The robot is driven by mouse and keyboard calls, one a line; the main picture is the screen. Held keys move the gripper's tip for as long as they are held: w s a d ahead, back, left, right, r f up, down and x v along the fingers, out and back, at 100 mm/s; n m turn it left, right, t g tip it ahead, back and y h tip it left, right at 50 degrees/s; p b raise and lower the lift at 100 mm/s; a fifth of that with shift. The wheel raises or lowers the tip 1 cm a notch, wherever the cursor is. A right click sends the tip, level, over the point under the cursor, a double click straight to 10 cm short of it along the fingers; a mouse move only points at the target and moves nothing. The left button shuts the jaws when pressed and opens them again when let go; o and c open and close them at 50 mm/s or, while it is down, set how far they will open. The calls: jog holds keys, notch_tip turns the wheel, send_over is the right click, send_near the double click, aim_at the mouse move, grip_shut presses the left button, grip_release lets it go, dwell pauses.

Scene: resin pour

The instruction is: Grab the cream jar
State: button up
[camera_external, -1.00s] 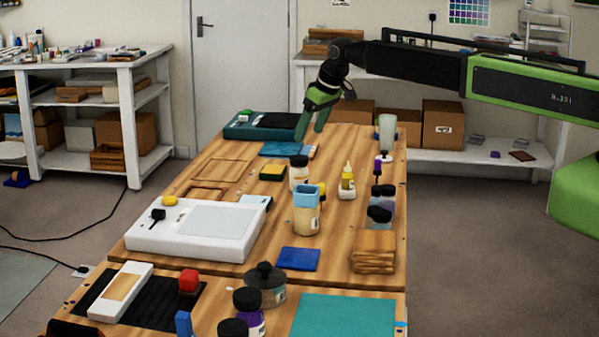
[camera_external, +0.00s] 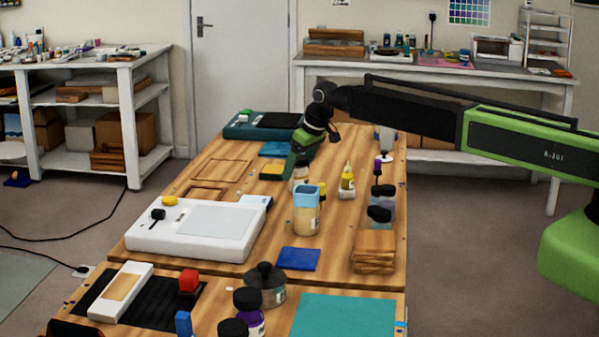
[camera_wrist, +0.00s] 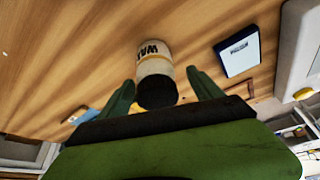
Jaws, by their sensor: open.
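The cream jar (camera_wrist: 154,62) has a cream body with dark lettering and a black lid. In the wrist view it lies between the two green fingers of my gripper (camera_wrist: 163,90), its lid towards me, with a visible gap on each side. In the external view the jar (camera_external: 301,185) is mostly hidden behind my gripper (camera_external: 291,172), with only a pale part of its body showing. My gripper is open and points down at the jar on the wooden table. I cannot tell whether any finger touches it.
A white light box (camera_external: 200,228) lies front left. A blue-edged card (camera_wrist: 237,52) lies beside the jar.

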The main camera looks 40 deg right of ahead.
aim_at(296, 178)
jog(key=b+x, duration=0.2)
jog(key=x, duration=0.1)
jog(key=b+x, duration=0.1)
jog(key=x, duration=0.1)
jog(key=shift+s+d+f+b, duration=0.1)
jog(key=shift+s+d+b, duration=0.25)
jog(key=shift+b, duration=0.05)
jog(key=c, duration=1.6)
jog(key=shift+r+p, duration=0.3)
notch_tip(296, 178, up, 4)
jog(key=p, duration=0.4)
jog(key=shift+r, duration=0.2)
jog(key=s+d+r+p, duration=0.1)
jog(key=d+r+p, duration=0.1)
jog(key=d, duration=0.1)
jog(key=s+d+r+p, duration=0.1)
jog(key=d+r+p, duration=0.1)
jog(key=d, duration=0.2)
jog(key=s+d+r+p, duration=0.1)
jog(key=d+r+p, duration=0.1)
jog(key=d, duration=0.2)
jog(key=shift+s+d+r+p, duration=0.1)
jog(key=shift+s+r+p, duration=0.05)
jog(key=shift+s+p, duration=0.15)
